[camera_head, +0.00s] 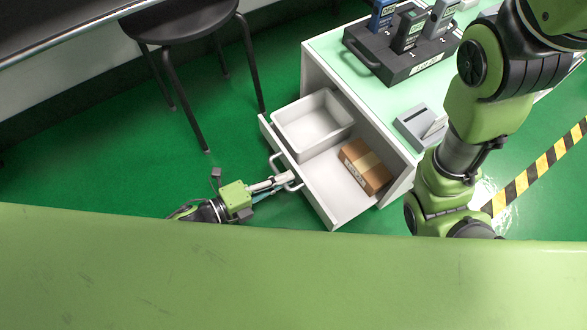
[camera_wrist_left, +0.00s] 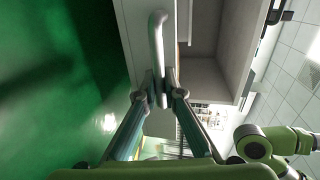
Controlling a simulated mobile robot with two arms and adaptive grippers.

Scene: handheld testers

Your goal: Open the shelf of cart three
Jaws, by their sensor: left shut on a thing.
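The white cart (camera_head: 352,102) has its shelf, a white drawer (camera_head: 325,198), pulled well out toward the lower left. The handle (camera_head: 272,160) is on the drawer's front and also shows in the left wrist view (camera_wrist_left: 156,35). My left gripper (camera_head: 284,180) is shut on the handle; in the left wrist view its fingertips (camera_wrist_left: 160,86) close around the bar. A white bin (camera_head: 312,122) and a brown box (camera_head: 365,167) are inside the drawer. My right arm shows at the right, but its gripper is out of view. No cart number is readable.
On the cart's pale green top are a black holder (camera_head: 405,68) with several handheld testers and a small grey device (camera_head: 421,127). A dark stool (camera_head: 180,20) stands at the upper left. Green floor is clear left of the drawer. Yellow-black tape (camera_head: 540,165) runs at the right.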

